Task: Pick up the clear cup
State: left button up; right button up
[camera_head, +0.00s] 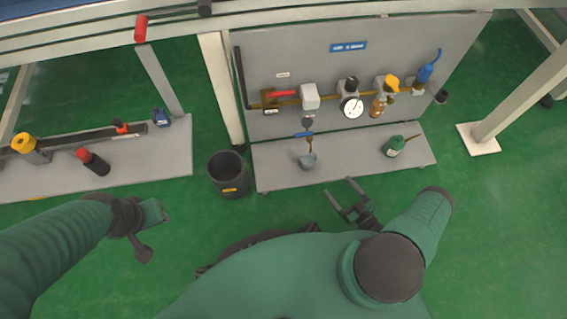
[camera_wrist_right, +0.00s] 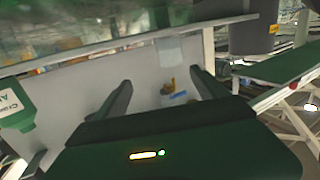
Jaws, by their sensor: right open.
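The clear cup (camera_head: 308,160) stands on the grey base plate below a blue-handled tap (camera_head: 305,135). A pale translucent shape between my fingers in the right wrist view (camera_wrist_right: 172,50) looks like the cup, but it is faint. My right gripper (camera_head: 345,195) is open and empty, in front of the base plate and to the right of the cup, apart from it. Its two spread fingers also show in the right wrist view (camera_wrist_right: 162,88). My left gripper (camera_head: 150,230) is far left of the cup, over the green floor; its jaw opening is unclear.
A green bottle (camera_head: 394,146) stands right of the cup; it shows at the left of the wrist view (camera_wrist_right: 16,108). A black bin (camera_head: 229,175) stands left of the plate. The upright panel (camera_head: 420,55) with pipes and a gauge rises behind.

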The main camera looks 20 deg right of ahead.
jog(key=shift+t, duration=0.5)
jog(key=w+a+b, duration=0.1)
jog(key=w, duration=0.2)
jog(key=w+a+b, duration=0.1)
jog(key=w+a, duration=0.1)
jog(key=w, duration=0.2)
jog(key=w+a+f+b, duration=0.1)
jog(key=w, duration=0.3)
jog(key=shift+a+b, duration=0.25)
jog(key=shift+b, duration=0.1)
jog(key=w+b, duration=0.2)
jog(key=w, duration=0.1)
jog(key=w+a+b, duration=0.1)
jog(key=w, duration=0.1)
jog(key=shift+f, duration=0.25)
jog(key=shift+w+r, duration=0.15)
pick_arm(q)
jog(key=s+x, duration=0.1)
jog(key=x, duration=0.6)
jog(key=shift+a+f, duration=0.35)
jog(key=shift+f, duration=0.25)
pick_arm(e)
jog(key=shift+r, duration=0.15)
pick_arm(q)
jog(key=shift+s, duration=0.1)
pick_arm(e)
jog(key=c, duration=1.6)
